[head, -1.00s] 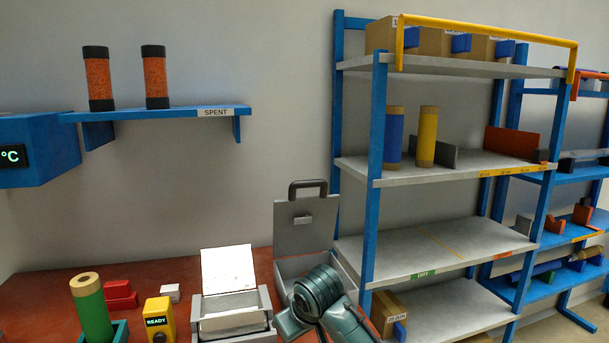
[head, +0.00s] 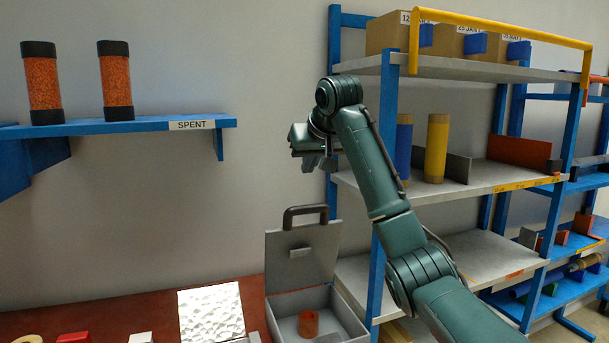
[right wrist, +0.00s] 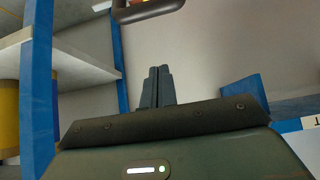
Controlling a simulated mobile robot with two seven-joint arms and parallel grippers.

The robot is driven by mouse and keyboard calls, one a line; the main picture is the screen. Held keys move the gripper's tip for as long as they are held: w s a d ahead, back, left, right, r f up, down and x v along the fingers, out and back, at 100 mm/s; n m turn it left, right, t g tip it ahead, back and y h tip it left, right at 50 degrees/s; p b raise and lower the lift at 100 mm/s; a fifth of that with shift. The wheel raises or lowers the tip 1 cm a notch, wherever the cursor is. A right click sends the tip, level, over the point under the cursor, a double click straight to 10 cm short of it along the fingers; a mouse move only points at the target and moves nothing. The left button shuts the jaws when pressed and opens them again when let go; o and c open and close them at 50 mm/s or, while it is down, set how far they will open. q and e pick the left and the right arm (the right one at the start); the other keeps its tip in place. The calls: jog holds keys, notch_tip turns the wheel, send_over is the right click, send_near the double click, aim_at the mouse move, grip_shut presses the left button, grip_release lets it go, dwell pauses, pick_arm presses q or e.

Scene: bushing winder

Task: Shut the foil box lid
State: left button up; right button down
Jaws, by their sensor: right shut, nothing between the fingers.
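The grey box (head: 288,302) stands open on the red bench. Its grey lid (head: 318,262) stands up at the back, with a dark handle (head: 305,212) along its top edge. An orange-brown ring (head: 308,323) sits inside the box. My right gripper (head: 312,162) is up in the air above the lid, apart from it, shut and empty. In the right wrist view its closed fingers (right wrist: 156,86) show, with the handle (right wrist: 148,10) beyond them at the top. My left gripper is out of view.
Just left of the box, a white crumpled sheet (head: 211,312) stands tilted. A blue-posted shelf rack (head: 387,130) stands close on the right, partly behind my right arm. The spent shelf (head: 140,126) holds two orange cylinders. The wall area between is clear.

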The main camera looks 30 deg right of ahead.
jog(key=shift+w+d+f+p, duration=0.15)
jog(key=shift+w+f+p, duration=0.35)
jog(key=shift+f, duration=0.75)
jog(key=shift+w+d+f+p, duration=0.2)
jog(key=shift+w+f, duration=0.35)
jog(key=shift+f, duration=0.75)
jog(key=shift+w+d+f+p, duration=0.1)
jog(key=shift+w+f+p, duration=0.4)
jog(key=shift+f, duration=0.75)
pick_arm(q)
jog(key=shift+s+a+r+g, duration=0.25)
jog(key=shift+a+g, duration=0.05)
pick_arm(e)
jog(key=shift+s+a+f, duration=0.2)
jog(key=shift+s+f, duration=0.05)
jog(key=shift+s, duration=0.2)
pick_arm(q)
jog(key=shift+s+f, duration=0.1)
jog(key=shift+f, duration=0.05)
